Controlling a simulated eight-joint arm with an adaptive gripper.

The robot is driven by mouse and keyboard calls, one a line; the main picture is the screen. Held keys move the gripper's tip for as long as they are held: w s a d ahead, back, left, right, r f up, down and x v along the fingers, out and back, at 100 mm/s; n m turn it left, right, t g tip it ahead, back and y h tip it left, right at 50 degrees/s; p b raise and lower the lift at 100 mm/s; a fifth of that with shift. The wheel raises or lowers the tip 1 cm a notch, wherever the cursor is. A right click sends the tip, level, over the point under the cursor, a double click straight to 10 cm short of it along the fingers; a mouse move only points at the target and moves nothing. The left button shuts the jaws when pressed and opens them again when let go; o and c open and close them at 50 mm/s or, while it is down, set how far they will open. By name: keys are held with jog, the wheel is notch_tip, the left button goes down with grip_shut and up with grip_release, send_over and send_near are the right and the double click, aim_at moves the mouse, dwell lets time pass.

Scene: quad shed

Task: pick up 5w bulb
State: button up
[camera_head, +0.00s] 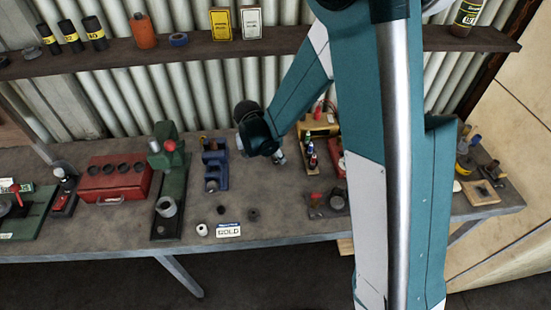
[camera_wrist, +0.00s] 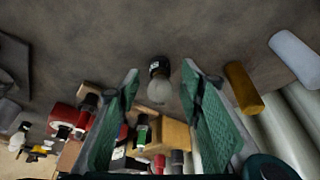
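In the wrist view a small bulb (camera_wrist: 160,84) with pale frosted glass and a dark, labelled base is on the grey bench. Its label is too small to read, so I cannot confirm 5W. My gripper (camera_wrist: 160,77) is open, with its two green-padded fingers on either side of the bulb. Gaps show between the bulb and both fingers. In the head view my gripper (camera_head: 279,156) is low over the middle of the bench, and I cannot make out the bulb there.
On the bench (camera_head: 285,215), a blue device (camera_head: 215,168), green press (camera_head: 170,190) and red box (camera_head: 115,178) stand left of my gripper. A yellowish holder (camera_head: 320,127) with small items is close on the right. A SOLD card (camera_head: 228,230) lies at the front. A shelf (camera_head: 200,52) runs behind.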

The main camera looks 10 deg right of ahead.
jog(key=shift+w+f, duration=0.1)
jog(key=shift+f, duration=0.05)
jog(key=shift+c, duration=0.6)
jog(key=c, duration=0.9)
